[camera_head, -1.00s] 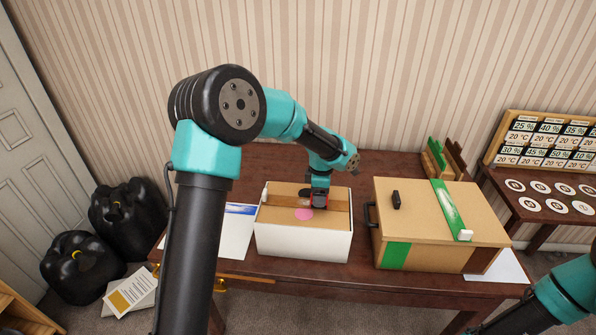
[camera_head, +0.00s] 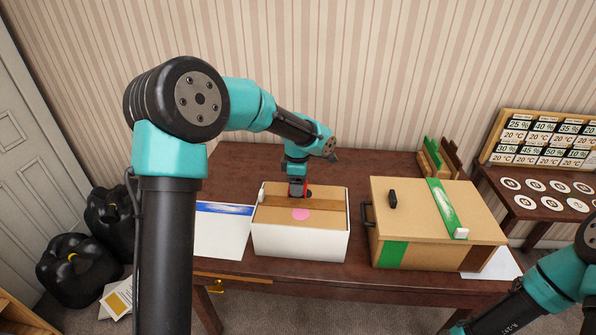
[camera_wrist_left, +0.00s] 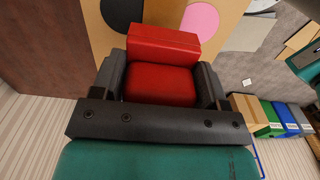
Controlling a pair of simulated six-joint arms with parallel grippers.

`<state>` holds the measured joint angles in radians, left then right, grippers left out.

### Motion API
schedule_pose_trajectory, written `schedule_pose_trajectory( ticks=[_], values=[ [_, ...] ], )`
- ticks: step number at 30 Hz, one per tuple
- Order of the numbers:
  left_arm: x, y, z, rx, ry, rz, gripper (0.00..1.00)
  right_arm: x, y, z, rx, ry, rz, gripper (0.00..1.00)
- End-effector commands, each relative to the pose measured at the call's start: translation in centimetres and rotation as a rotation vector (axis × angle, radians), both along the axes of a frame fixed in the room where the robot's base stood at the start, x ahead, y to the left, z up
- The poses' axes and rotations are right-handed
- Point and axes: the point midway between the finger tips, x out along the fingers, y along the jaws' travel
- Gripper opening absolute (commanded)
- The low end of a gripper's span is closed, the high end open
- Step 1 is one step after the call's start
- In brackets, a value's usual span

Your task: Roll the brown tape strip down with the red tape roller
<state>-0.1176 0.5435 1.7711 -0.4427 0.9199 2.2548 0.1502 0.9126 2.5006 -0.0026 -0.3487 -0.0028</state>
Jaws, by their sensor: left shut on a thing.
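The brown tape strip (camera_head: 328,207) runs across the top of the white-sided cardboard box (camera_head: 300,240), a slightly darker band than the cardboard. A pink round spot (camera_head: 300,214) and a dark round spot lie on the same top, in front of and behind the strip. My left gripper (camera_head: 297,185) is shut on the red tape roller (camera_wrist_left: 162,75), its fingers on both sides of the red body in the left wrist view. My right gripper is outside the head view.
A larger cardboard box (camera_head: 440,215) with green tape and a black handle stands to the right. A white sheet (camera_head: 222,235) lies left of the white box. A small rack (camera_head: 437,158) stands at the back. Part of my right arm shows at lower right.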

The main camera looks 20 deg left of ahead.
Motion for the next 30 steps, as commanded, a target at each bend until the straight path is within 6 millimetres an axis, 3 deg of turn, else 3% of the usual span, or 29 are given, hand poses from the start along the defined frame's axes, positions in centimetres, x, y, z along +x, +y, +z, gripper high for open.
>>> schedule_pose_trajectory(
  ticks=[13, 30],
  values=[
    [-0.1, 0.3, 3.9, 0.000, -0.002, 0.005, 0.45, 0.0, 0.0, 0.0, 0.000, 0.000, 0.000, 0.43],
    [-0.2, 0.3, 4.3, -0.001, -0.001, 0.006, 0.45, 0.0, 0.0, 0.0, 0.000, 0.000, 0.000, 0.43]
  ],
)
